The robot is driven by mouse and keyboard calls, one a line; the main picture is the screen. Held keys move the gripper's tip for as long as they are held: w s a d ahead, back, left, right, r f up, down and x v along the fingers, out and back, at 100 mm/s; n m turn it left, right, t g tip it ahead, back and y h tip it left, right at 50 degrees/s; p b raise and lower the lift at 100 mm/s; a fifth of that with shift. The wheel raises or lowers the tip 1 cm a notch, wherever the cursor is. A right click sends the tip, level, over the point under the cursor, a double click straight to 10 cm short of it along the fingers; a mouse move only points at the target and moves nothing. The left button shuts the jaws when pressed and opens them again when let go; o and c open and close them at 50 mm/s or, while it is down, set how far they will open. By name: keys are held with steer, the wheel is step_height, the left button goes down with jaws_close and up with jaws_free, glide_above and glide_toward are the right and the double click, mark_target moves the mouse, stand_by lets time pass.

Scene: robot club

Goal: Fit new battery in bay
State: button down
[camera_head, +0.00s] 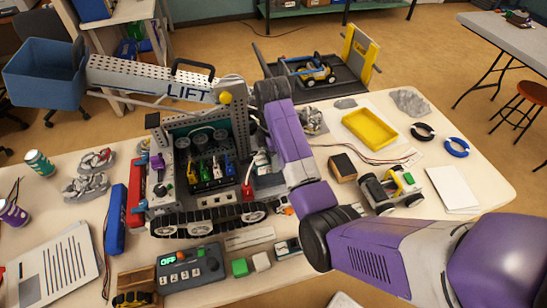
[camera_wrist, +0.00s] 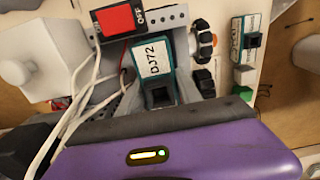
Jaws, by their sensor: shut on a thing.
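The tracked robot (camera_head: 205,222) stands on the table, its "LIFT" arm (camera_head: 150,78) reaching left. In the wrist view, my gripper (camera_wrist: 158,88) has grey fingers on both sides of a teal block (camera_wrist: 153,58) with a white "DJ72" label and a dark socket. The block sits beside a red OFF switch (camera_wrist: 123,18). In the head view my purple forearm covers the gripper at the tracked robot's right end. A long blue pack (camera_head: 115,220) lies left of the robot beside a red one (camera_head: 136,190). I cannot tell which part is the bay.
White cables (camera_wrist: 85,100) run close by my gripper's left side. A control box with a green OFF display (camera_head: 188,267) and green and white cubes (camera_head: 240,267) lie in front of the tracked robot. A yellow tray (camera_head: 368,130) and a small wheeled car (camera_head: 390,190) are on the right.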

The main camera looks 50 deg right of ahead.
mark_target(273, 179)
steer(key=shift+f, duration=1.5)
steer(key=shift+f, duration=1.15)
stand_by(1.5)
steer(key=shift+s+f, duration=0.3)
steer(key=shift+f, duration=0.6)
stand_by(0.5)
steer(key=c, duration=0.7)
jaws_free()
steer(key=shift+a, duration=0.1)
steer(key=shift+w+r, duration=0.15)
steer(key=shift+r, duration=1.75)
steer(key=shift+w+r, duration=0.1)
steer(key=shift+r, duration=1.75)
